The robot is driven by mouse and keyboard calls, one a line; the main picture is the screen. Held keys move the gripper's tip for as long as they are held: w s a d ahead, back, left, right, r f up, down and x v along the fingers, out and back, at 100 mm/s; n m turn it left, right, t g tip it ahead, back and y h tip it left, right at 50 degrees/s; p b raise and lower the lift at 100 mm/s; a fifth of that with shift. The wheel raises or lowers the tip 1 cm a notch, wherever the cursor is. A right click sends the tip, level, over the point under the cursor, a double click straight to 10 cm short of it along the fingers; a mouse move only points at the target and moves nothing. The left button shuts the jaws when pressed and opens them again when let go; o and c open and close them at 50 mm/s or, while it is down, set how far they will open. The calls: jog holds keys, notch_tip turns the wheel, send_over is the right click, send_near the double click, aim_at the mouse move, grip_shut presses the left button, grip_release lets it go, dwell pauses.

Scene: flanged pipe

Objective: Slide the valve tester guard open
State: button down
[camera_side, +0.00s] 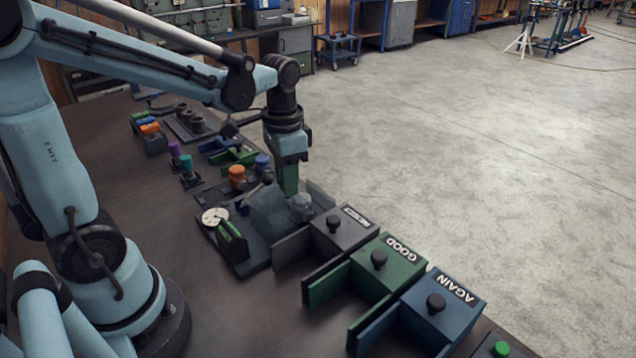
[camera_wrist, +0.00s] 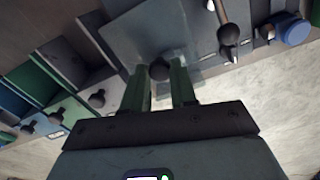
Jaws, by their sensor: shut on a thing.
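The valve tester (camera_side: 240,262) stands on the bench in the side view, with a round white dial (camera_side: 215,217) and a green block at its near end. Its guard (camera_side: 268,212) is a see-through grey panel over the tester; it also shows in the wrist view (camera_wrist: 128,40). My gripper (camera_side: 289,190) points down over the guard. In the wrist view its two green fingers (camera_wrist: 164,82) are on either side of a dark round knob (camera_wrist: 160,70) on the guard, shut on it. How far the guard has slid is hard to tell.
Several bins stand beside the tester: a dark one (camera_side: 343,228), a green GOOD bin (camera_side: 388,262) and a blue AGAIN bin (camera_side: 442,302). An orange-capped part (camera_side: 237,175) and a blue-capped part (camera_side: 262,161) stand behind the tester. Open floor lies beyond the bench.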

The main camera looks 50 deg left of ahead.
aim_at(273, 204)
jog(key=shift+s, duration=1.75)
jog(key=c, duration=0.9)
grip_release()
jog(key=shift+r, duration=0.1)
notch_tip(273, 204, up, 12)
